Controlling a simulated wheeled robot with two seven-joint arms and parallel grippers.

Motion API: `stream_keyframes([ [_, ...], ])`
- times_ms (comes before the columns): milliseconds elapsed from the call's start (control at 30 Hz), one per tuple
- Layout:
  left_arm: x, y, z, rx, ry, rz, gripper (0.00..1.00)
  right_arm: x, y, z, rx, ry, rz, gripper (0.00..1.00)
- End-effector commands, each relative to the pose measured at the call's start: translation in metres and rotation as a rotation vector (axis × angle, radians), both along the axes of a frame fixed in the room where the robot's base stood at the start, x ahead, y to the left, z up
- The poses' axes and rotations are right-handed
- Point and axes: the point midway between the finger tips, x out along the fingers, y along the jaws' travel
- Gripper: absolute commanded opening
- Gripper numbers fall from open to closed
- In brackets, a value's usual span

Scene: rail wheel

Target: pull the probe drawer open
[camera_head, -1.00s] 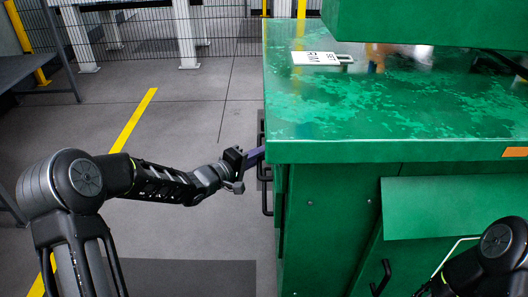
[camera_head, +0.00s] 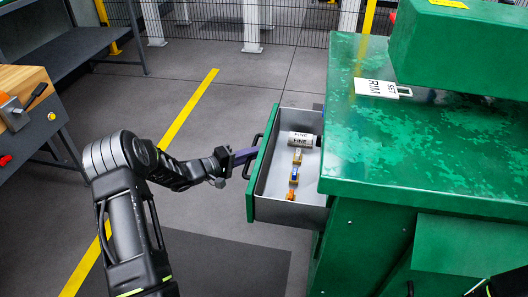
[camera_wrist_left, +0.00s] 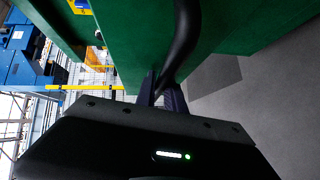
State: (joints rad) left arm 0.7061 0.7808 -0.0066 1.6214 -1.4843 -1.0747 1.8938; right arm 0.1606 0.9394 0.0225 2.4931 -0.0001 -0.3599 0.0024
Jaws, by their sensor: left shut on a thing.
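The probe drawer (camera_head: 287,208) stands open from the left side of the green cabinet (camera_head: 345,240). Inside it lie two cylinders marked FINE (camera_head: 300,139) and several small orange, tan and blue pieces (camera_head: 294,174). My left gripper (camera_head: 244,156) is shut on the drawer's dark handle (camera_head: 252,155), at the outer face of the drawer front. In the left wrist view the handle (camera_wrist_left: 183,40) runs as a dark bar down to the fingers (camera_wrist_left: 163,92), against the green front. My right gripper is not seen; only a bit of that arm shows at the lower right edge.
A white tag marked RIM SET (camera_head: 377,88) lies on the cabinet top, below an overhanging green housing (camera_head: 460,50). A workbench with a wooden top (camera_head: 22,80) stands at the left. The grey floor (camera_head: 200,225) left of the drawer is clear.

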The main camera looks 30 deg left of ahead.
Motion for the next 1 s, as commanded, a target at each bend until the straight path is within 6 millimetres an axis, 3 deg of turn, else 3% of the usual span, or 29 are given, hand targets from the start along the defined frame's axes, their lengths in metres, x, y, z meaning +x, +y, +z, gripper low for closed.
stream_keyframes([
  [400, -0.002, 0.005, -0.002, 0.001, 0.003, 0.001, 0.00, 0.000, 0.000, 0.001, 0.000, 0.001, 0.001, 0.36],
  [433, -0.002, 0.005, -0.002, 0.001, 0.003, 0.001, 0.14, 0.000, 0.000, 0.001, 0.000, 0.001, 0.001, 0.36],
  [533, -0.002, 0.005, -0.002, 0.002, 0.003, 0.000, 0.23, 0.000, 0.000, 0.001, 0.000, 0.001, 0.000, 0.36],
  [833, -0.002, 0.005, 0.000, 0.001, 0.001, 0.001, 0.23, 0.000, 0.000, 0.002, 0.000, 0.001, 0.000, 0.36],
  [1000, -0.015, 0.013, 0.003, 0.001, 0.001, 0.002, 0.23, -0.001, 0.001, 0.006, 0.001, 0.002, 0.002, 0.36],
])
